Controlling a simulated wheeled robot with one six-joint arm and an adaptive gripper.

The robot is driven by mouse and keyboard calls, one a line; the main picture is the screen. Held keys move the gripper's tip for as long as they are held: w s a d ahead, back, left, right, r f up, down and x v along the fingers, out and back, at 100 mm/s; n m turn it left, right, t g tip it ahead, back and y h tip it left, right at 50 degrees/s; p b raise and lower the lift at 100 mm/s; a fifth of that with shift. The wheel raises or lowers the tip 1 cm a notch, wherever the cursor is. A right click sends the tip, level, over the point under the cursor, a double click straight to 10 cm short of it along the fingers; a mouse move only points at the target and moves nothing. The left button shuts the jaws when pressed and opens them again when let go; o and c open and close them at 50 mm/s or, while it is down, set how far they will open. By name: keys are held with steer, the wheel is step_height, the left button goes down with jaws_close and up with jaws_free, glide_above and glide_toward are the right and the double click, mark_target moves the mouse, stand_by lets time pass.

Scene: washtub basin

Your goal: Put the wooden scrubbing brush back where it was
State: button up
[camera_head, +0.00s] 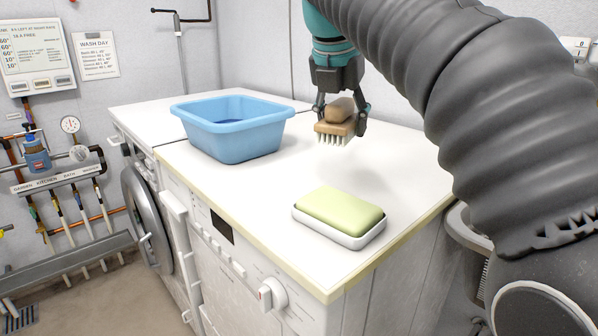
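The wooden scrubbing brush (334,130) has a tan body with pale bristles pointing down. My gripper (341,112) is shut on it and holds it above the white worktop, with a soft shadow below. The fingers sit on either side of the brush's upper wooden part. A blue basin (232,140) stands on the worktop to the left of the brush. Its inside bottom is mostly hidden by the near wall. A green block of soap (341,209) lies in a white dish (340,238) near the front right corner.
The white worktop (250,190) is clear between the basin and the soap dish. Its yellowish front edge (262,245) lies above a machine with a knob (270,293). A grey wall (250,50) stands behind. A grey container (468,228) is beside the right side.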

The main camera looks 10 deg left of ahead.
glide_above(292, 182)
steer(key=s, duration=0.1)
step_height(292, 182, down, 6)
steer(key=shift+a+r, duration=0.1)
steer(key=shift+r, duration=0.1)
steer(key=shift+f+b, duration=0.5)
steer(key=shift+f, duration=1.5)
steer(key=shift+f, duration=0.15)
steer(key=o, duration=1.2)
steer(key=p+v, duration=0.1)
steer(key=v, duration=1.1)
steer(key=shift+a, duration=0.1)
